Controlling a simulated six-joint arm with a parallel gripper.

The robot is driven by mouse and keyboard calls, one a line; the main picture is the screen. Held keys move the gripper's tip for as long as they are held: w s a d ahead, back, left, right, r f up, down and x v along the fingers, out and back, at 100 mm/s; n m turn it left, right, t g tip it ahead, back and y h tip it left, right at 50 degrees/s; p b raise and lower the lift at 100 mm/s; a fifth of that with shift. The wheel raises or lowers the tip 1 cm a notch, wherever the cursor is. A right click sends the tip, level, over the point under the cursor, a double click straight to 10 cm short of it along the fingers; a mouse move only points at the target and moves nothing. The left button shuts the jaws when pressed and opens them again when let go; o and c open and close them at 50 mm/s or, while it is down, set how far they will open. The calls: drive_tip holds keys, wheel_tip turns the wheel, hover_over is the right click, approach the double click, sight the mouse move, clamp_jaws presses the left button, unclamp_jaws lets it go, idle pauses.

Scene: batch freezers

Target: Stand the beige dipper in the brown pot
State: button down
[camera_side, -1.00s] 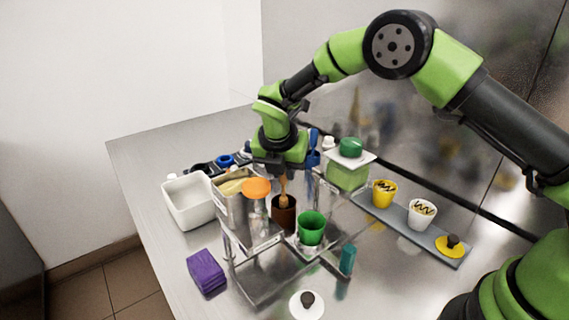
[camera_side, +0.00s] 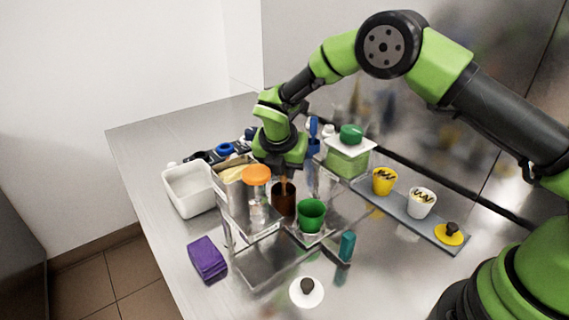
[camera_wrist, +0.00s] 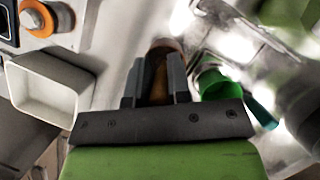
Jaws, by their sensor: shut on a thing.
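The brown pot (camera_side: 284,204) stands upright behind the green cup in the side view; part of its rim shows in the wrist view (camera_wrist: 166,43). My gripper (camera_side: 283,178) is directly above the pot, pointing down, and shut on the beige dipper (camera_side: 284,187). The dipper looks tan-brown and roughly upright, with its lower part hidden inside the pot. In the wrist view the dipper (camera_wrist: 158,80) sits between my two fingers. I cannot tell whether it touches the pot's bottom.
A green cup (camera_side: 311,214) stands close in front-right of the pot. An orange-lidded jar (camera_side: 257,192) and a metal container stand close at left. A white bin (camera_side: 188,190) is farther left. A green-lidded tub (camera_side: 347,156) and blue utensil (camera_side: 314,132) are behind right.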

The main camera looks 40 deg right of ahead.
drive_tip(key=c, duration=0.5)
unclamp_jaws()
drive_tip(key=shift+r, duration=0.1)
drive_tip(key=shift+r, duration=3.4)
